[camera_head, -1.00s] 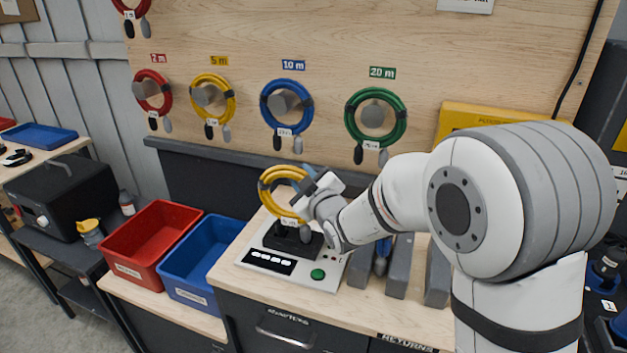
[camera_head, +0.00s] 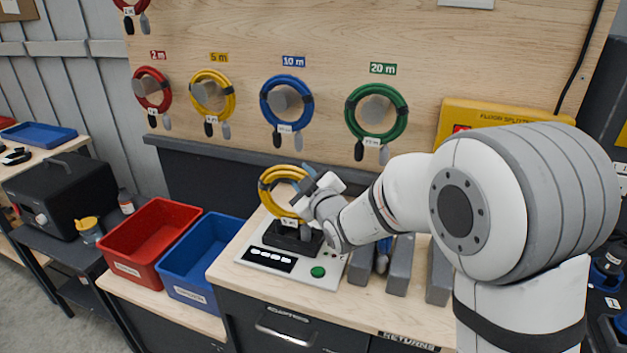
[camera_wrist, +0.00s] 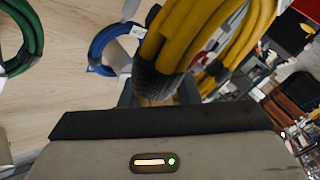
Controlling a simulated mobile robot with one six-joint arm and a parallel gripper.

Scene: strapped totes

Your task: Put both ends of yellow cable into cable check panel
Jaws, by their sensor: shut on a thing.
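A coiled yellow cable (camera_head: 268,193) is held by my gripper (camera_head: 308,188) just above the cable check panel (camera_head: 330,275). My gripper is shut on the coil's right side. In the wrist view the yellow coil (camera_wrist: 205,40) fills the upper middle, with a dark wrap around it. In the head view the cable's connector ends hang at the panel's black block (camera_head: 282,238). I cannot tell whether they sit in its sockets. The panel also has a row of white indicators and a green button (camera_head: 318,271). A second yellow coil (camera_head: 229,95) hangs on the wall under the 5 m label.
A red bin (camera_head: 150,240) and a blue bin (camera_head: 200,262) stand left of the panel. Grey upright dividers (camera_head: 400,265) stand close on its right. Red, blue (camera_head: 265,105) and green coils hang on the board behind. A yellow case (camera_head: 490,115) is at the back right.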

